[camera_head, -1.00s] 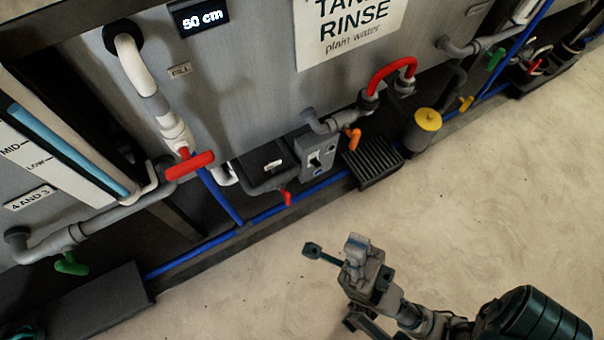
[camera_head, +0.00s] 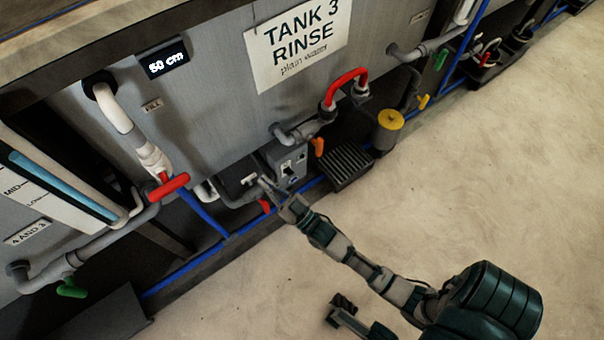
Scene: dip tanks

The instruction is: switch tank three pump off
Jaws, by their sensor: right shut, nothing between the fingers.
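The tank three panel carries a white sign reading TANK 3 RINSE (camera_head: 298,40). Below it, low on the tank front, is a small grey switch box (camera_head: 291,160) with a dark rocker switch (camera_head: 286,167) on its face. The switch is too small to read its position. A dark pump-like unit (camera_head: 234,190) sits just left of the box, behind grey pipe. My right gripper (camera_head: 268,186) is shut and empty. Its fingertips are at the box's lower left, close to the switch in the picture; I cannot tell if they touch. My left gripper is not seen.
Blue pipe (camera_head: 190,266) runs along the base. The floor is clear.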

